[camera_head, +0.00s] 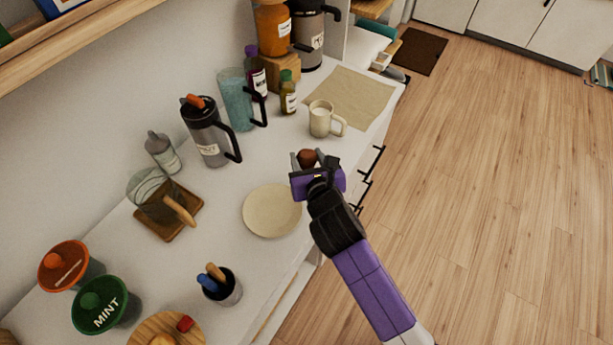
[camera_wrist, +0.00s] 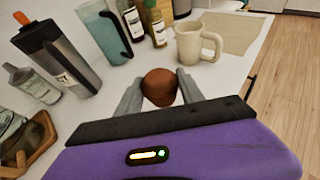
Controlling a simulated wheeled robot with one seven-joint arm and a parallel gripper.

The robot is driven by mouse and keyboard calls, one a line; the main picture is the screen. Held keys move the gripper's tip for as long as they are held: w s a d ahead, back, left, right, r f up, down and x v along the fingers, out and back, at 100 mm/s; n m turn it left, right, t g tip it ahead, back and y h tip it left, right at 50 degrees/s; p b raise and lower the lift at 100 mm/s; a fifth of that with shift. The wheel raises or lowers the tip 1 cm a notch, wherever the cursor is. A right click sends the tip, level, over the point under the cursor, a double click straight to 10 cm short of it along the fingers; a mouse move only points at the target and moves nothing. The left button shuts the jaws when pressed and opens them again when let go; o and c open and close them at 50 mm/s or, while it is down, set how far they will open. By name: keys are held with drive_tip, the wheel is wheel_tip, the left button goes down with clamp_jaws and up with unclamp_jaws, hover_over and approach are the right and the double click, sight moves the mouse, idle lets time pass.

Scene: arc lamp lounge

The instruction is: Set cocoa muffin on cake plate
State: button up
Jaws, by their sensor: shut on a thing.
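The cocoa muffin (camera_wrist: 159,87) is a brown rounded top held between the two grey fingers of my gripper (camera_wrist: 160,95) in the wrist view. In the head view the muffin (camera_head: 307,157) shows at the tip of my purple gripper (camera_head: 306,162), over the counter near its front edge. The gripper is shut on it. The cake plate (camera_head: 272,210) is a round cream plate, bare, lying on the white counter to the lower left of the gripper. The plate is not visible in the wrist view. The muffin's underside is hidden.
A cream mug (camera_head: 320,120) stands beyond the gripper, by a beige mat (camera_head: 350,97). A dark tumbler (camera_head: 207,132) and a teal pitcher (camera_head: 237,100) stand at the back. A utensil cup (camera_head: 222,288) and wooden board (camera_head: 167,212) flank the plate.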

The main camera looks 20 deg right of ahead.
drive_tip(key=shift+f+b, duration=0.6)
drive_tip(key=shift+f, duration=3.25)
drive_tip(key=shift+f, duration=0.1)
drive_tip(key=o, duration=1)
drive_tip(key=shift+o, duration=0.2)
drive_tip(key=shift+s, duration=0.15)
drive_tip(key=v, duration=1.2)
